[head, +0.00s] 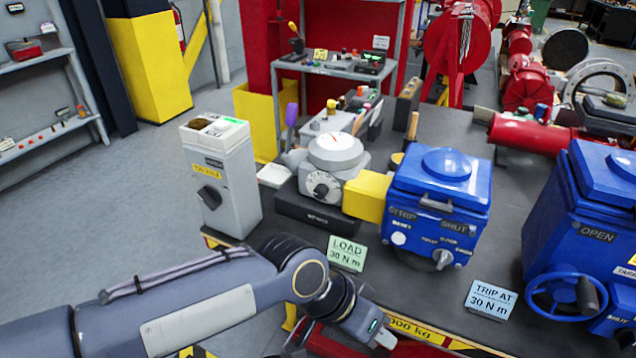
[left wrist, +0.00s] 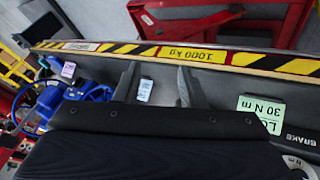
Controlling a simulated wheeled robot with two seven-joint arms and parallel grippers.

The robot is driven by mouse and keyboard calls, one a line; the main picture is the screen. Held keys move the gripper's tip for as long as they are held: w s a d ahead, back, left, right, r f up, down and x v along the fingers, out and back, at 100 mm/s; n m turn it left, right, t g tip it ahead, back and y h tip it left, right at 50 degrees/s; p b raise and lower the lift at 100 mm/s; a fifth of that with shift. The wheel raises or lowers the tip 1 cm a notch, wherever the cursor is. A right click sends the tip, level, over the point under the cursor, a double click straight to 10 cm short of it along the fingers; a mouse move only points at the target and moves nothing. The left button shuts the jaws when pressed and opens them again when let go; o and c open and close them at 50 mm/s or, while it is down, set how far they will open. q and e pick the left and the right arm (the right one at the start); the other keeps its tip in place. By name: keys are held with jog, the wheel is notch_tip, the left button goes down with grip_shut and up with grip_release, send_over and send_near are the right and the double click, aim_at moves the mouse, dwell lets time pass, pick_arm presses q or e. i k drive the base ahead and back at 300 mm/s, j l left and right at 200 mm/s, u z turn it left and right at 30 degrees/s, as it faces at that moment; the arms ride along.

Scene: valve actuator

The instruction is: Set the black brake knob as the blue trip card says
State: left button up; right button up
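The black brake knob (head: 321,189) sits on the front of a grey brake unit (head: 347,172) with a round white dial on top, above a black base marked BRAKE. The knob's setting is too small to read. The blue trip card (head: 490,300) stands near the bench's front edge and reads TRIP AT 30 N m. A green card (head: 346,253) reads LOAD 30 N m; it also shows in the left wrist view (left wrist: 262,112). My left gripper (head: 380,338) is in front of the bench edge, apart from the knob. Its fingers (left wrist: 155,85) are open and empty. My right gripper is not in view.
A blue actuator box (head: 438,190) with a grey front knob joins the brake unit through a yellow block (head: 366,196). A larger blue unit with a handwheel (head: 566,295) stands at right. A grey pedestal (head: 222,180) stands left. Bare bench top lies between the cards.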

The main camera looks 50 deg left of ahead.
aim_at(320, 192)
jog(key=u, duration=1.7)
